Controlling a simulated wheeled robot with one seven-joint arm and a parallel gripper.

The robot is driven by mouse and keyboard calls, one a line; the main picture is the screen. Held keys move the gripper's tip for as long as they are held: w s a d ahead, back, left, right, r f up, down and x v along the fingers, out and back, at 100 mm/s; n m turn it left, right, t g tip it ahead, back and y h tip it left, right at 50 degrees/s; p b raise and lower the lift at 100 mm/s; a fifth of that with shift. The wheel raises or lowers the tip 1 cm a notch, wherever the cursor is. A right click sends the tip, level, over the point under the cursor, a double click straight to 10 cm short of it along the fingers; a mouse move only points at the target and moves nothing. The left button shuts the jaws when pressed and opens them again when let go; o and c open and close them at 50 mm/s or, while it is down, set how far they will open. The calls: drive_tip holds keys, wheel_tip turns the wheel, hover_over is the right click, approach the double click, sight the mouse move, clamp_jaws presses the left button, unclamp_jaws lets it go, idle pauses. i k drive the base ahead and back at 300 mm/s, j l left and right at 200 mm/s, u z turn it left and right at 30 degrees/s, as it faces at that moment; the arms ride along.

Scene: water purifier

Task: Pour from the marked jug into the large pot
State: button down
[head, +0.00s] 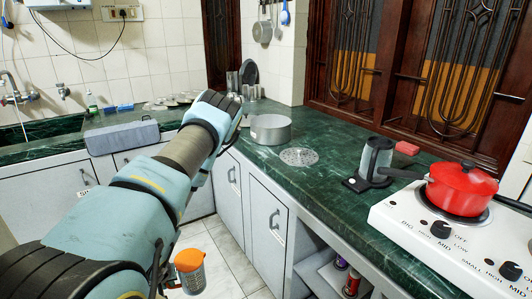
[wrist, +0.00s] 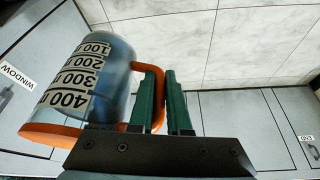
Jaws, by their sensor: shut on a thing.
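The marked jug (wrist: 85,80) is clear with an orange rim and handle, and black measure numbers on pale labels. My gripper (wrist: 163,103) is shut on its orange handle in the wrist view. In the head view the jug (head: 190,274) hangs low over the floor, in front of the cabinets, about upright with its orange end up. My gripper is mostly hidden there behind my arm. A wide steel pot (head: 270,130) stands on the green counter. A red lidded pot (head: 461,189) sits on the stove. I cannot tell whether the jug holds liquid.
The white stove (head: 440,238) is at the right. A kettle-like jug (head: 376,158) stands beside it on a black base. A perforated steel disc (head: 299,156) lies near the steel pot. A grey box (head: 122,137) sits at the left. Cabinets (head: 265,225) front the counter.

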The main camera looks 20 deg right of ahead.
sight(266, 130)
drive_tip(key=i+j+z, duration=0.15)
drive_tip(key=i, duration=0.25)
drive_tip(key=i+j+z, duration=0.1)
drive_tip(key=i, duration=0.3)
drive_tip(key=i+j+z, duration=0.15)
drive_tip(key=i, duration=0.25)
